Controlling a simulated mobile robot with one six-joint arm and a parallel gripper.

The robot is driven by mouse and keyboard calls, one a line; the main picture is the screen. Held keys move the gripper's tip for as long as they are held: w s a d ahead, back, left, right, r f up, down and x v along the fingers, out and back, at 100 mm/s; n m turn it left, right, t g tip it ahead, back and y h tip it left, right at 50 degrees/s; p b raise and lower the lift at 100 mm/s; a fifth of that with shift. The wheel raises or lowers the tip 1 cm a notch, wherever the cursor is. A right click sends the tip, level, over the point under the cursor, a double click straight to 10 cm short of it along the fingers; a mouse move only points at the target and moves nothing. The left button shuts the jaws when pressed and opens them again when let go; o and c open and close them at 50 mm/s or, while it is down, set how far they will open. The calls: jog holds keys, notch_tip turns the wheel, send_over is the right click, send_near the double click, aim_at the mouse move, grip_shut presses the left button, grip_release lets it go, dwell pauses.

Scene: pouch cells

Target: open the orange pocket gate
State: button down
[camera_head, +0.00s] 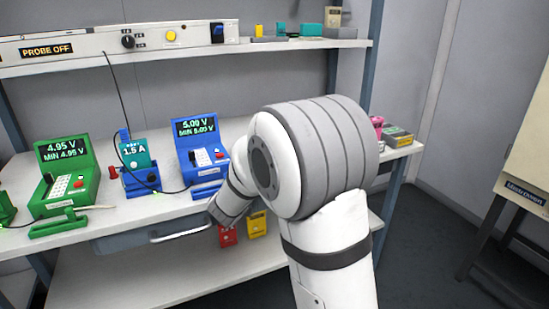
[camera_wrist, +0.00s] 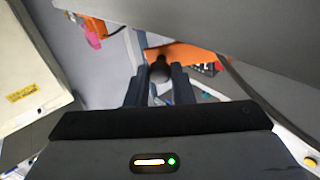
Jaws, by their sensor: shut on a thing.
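In the wrist view an orange panel (camera_wrist: 190,54), which looks like the orange pocket gate, shows just beyond my fingertips. A dark round knob (camera_wrist: 160,70) stands in front of it. My gripper (camera_wrist: 160,82) is shut on this knob, one finger on each side. Where the knob joins the panel cannot be made out. In the head view my own arm covers the gate and the gripper. A grey surface overhead hides part of the panel in the wrist view.
The shelf bench carries a green meter (camera_head: 66,178) and a blue meter (camera_head: 202,155), with a teal 1.5 A unit (camera_head: 136,160) between them. Red (camera_head: 227,236) and yellow (camera_head: 257,224) pieces sit below the bench edge. A dark cable (camera_wrist: 238,78) runs near the gripper's right.

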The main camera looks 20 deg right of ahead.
jog(key=shift+a+r, duration=0.1)
jog(key=shift+r, duration=0.05)
jog(key=c, duration=1.3)
grip_release()
jog(key=shift+o, duration=0.2)
jog(key=p+v, duration=0.1)
jog(key=v, duration=0.6)
jog(key=shift+s+a, duration=0.3)
